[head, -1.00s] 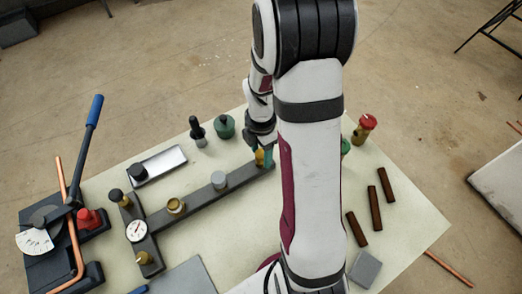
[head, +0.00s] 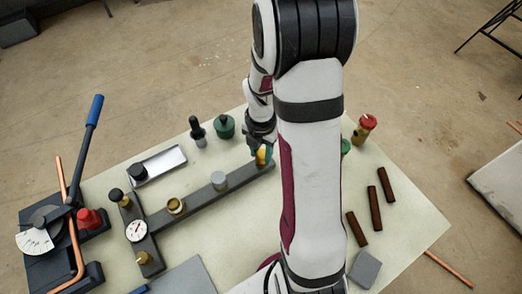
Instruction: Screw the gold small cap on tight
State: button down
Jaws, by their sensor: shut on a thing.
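The dark grey bar (head: 200,201) runs diagonally across the pale table to its right end beside my arm. The gold small cap (head: 260,157) is at that right end. My gripper (head: 264,151) comes down over it from above and is shut on it, with a teal-tipped finger at its right side. Whether the cap is fully seated, and the thread below it, cannot be seen at this size.
Along the bar stand a grey cap (head: 219,180), a brass fitting (head: 175,205) and a dial gauge (head: 136,231). Green (head: 224,126) and black (head: 197,131) pieces stand behind. A red-topped brass valve (head: 364,129) and dark brown rods (head: 375,208) lie to the right.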

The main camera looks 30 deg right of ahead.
jog(key=m, duration=0.8)
jog(key=shift+m, duration=0.3)
jog(key=m, duration=1.5)
jog(key=shift+f, duration=0.1)
jog(key=m, duration=0.2)
jog(key=shift+m, duration=0.4)
jog(key=m, duration=0.4)
jog(key=shift+m, duration=0.3)
jog(key=c, duration=0.7)
grip_release()
